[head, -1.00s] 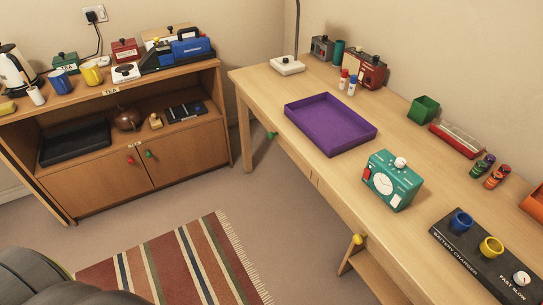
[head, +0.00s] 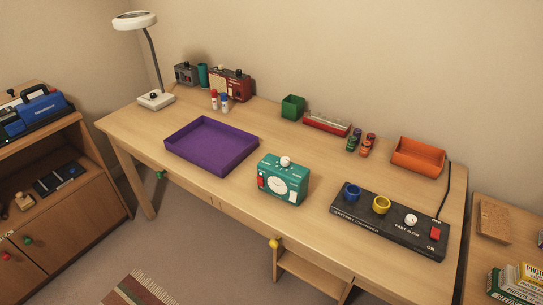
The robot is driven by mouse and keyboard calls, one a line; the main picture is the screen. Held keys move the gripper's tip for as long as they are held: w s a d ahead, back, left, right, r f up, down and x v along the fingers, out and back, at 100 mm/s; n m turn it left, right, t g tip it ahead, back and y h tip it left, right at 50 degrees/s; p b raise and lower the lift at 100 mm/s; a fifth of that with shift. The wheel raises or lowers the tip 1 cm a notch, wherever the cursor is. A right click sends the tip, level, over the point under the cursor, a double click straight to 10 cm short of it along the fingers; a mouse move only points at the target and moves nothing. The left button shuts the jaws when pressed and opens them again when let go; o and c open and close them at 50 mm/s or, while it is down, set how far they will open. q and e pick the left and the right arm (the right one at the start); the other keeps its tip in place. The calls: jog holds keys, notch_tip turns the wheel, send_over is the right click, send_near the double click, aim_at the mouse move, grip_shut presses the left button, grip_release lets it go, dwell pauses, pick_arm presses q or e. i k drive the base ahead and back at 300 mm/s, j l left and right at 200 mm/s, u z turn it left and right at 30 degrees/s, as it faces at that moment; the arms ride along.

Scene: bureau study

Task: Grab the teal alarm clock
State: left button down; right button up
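The teal alarm clock (head: 283,182) stands upright on the wooden desk (head: 225,195) near its front edge, in the middle of the head view. It is box-shaped, with a round white dial, a white knob on top and a red part on its left side. Neither of my grippers shows in the head view, and nothing touches the clock.
A purple tray (head: 212,145) lies left of the clock. A black battery charger (head: 388,220) lies to its right. Behind are a green box (head: 292,107), a red object (head: 327,124), several small batteries and an orange bin (head: 419,156). A lamp (head: 156,99) stands at the far left.

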aim_at(279, 181)
jog(key=i+j, duration=0.3)
jog(key=i+j+z, duration=0.2)
jog(key=z, duration=0.25)
jog(key=i+j+z, duration=0.15)
jog(key=j+z, duration=0.35)
